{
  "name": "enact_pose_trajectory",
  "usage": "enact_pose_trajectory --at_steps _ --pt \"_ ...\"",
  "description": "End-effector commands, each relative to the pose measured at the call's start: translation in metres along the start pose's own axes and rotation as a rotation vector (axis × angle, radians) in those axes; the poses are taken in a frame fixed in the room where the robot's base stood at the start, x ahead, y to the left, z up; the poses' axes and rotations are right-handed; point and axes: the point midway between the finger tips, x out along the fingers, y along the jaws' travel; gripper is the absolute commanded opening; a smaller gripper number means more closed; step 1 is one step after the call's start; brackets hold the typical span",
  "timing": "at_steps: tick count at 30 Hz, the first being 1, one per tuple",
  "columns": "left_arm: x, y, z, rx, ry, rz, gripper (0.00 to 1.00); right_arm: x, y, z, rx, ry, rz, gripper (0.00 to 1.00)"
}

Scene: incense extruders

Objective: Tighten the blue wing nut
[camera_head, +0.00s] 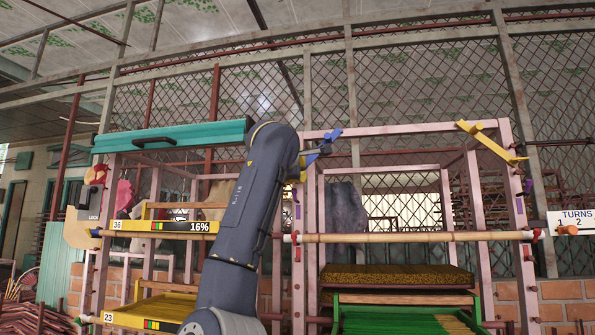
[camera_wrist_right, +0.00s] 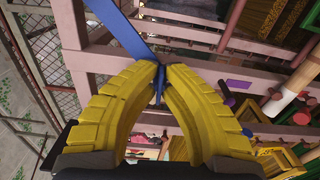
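The blue wing nut (camera_head: 327,138) is at the top of the pink frame, just right of my right arm's wrist, one long wing tilting up to the right. My right gripper (camera_head: 301,171) is mostly hidden behind my arm in the head view. In the right wrist view its yellow fingers (camera_wrist_right: 161,72) curve together at the tips with a narrow part of the blue wing nut (camera_wrist_right: 120,34) between them. They look closed on it; the exact contact is hard to see. My left gripper is in no view.
A yellow wing nut (camera_head: 490,143) is on the right end of the frame. A bamboo pole (camera_head: 400,237) crosses in front. A teal beam (camera_head: 172,136) is at upper left and a "TURNS 2" sign (camera_head: 576,220) at far right. A green tray (camera_head: 400,300) sits below.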

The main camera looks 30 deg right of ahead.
Motion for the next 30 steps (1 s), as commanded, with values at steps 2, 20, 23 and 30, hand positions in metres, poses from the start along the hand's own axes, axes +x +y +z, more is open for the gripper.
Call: enact_pose_trajectory --at_steps 2,20,23,30 --pt "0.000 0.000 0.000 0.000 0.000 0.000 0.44 0.000 0.001 0.001 0.000 -0.001 0.001 0.00" --pt "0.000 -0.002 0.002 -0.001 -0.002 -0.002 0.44 -0.002 0.000 0.000 -0.001 0.000 0.001 0.31" --pt "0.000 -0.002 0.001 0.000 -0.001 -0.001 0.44 -0.010 0.001 0.000 0.000 0.000 0.002 0.31" --pt "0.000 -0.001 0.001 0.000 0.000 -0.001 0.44 -0.048 0.001 -0.001 0.002 0.002 0.002 0.31"
